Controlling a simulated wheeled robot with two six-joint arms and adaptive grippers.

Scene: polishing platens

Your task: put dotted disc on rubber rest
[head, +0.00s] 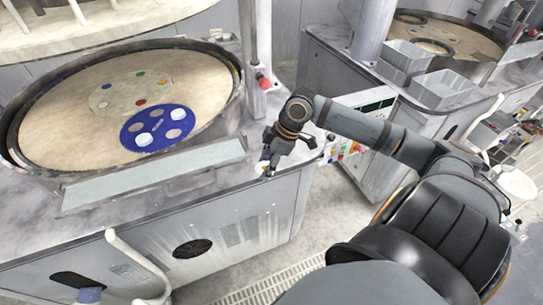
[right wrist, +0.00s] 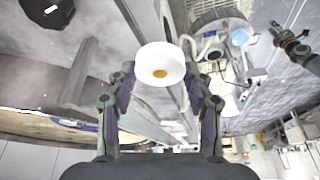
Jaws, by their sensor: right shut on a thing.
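The dotted disc (right wrist: 160,64) is a thick white disc with an orange dot at its centre, seen in the right wrist view. My right gripper (right wrist: 160,88) is shut on it, one finger on each side. In the head view my right gripper (head: 267,166) is at the right front corner of the near machine's top, and the disc is mostly hidden there. A dark arm end at the right edge of the right wrist view looks like my left gripper (right wrist: 281,32); it is too small to tell its jaws. I cannot make out the rubber rest.
The near machine has a round beige platen (head: 70,125) with a blue carrier (head: 157,128) holding white discs. A pale strip (head: 150,176) lies along its front. Grey bins (head: 440,90) stand on another machine at the right. A post with a red knob (head: 264,83) rises behind my gripper.

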